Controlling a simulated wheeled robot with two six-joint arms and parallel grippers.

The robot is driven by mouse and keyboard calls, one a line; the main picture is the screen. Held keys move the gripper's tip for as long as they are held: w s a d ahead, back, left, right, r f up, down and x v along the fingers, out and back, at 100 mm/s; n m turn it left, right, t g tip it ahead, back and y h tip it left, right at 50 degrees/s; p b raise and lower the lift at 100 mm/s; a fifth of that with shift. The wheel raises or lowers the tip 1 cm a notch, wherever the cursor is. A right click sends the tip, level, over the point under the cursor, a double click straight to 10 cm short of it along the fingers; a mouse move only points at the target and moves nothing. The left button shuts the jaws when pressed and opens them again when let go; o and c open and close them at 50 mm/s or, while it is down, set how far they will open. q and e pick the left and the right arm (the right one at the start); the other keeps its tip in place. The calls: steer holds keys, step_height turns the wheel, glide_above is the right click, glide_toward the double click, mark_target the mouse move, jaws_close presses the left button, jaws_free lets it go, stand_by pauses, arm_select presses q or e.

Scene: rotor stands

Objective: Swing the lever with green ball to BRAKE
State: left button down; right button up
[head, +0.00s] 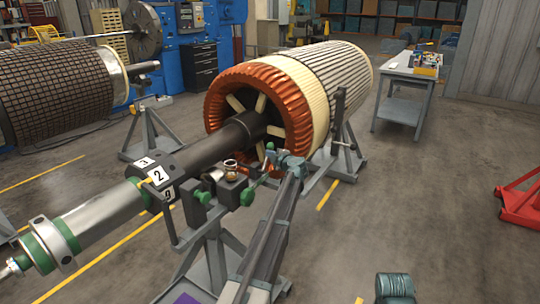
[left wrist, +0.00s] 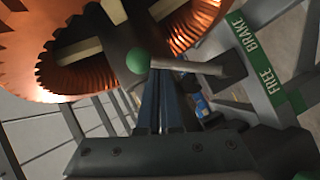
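The lever's green ball (left wrist: 138,60) shows in the left wrist view. Its grey rod (left wrist: 185,66) runs from the ball right to a dark block near the green BRAKE label (left wrist: 245,32) and FREE label (left wrist: 268,85). The lever stands off both labels. My left gripper's blue fingers (left wrist: 160,75) lie close together, tips just below the rod near the ball; I see nothing between them, and contact is unclear. In the head view my left gripper (head: 283,160) is by the rotor stand, and a small green ball (head: 270,146) shows beside it.
The large copper-ended rotor (head: 300,85) lies just beyond the gripper, its dark shaft (head: 220,145) running to the lower left. Other green knobs (head: 247,196) sit on the stand nearby. A grey workbench (head: 405,90) and a red stand (head: 520,200) are on the right, with open floor between.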

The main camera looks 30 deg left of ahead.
arm_select(q)
steer(key=shift+r, duration=0.1)
steer(key=s+a+r+p+v, duration=0.1)
steer(key=p+v, duration=0.4)
steer(key=v, duration=0.7)
steer(key=shift+s+r, duration=0.3)
steer(key=shift+r, duration=0.4)
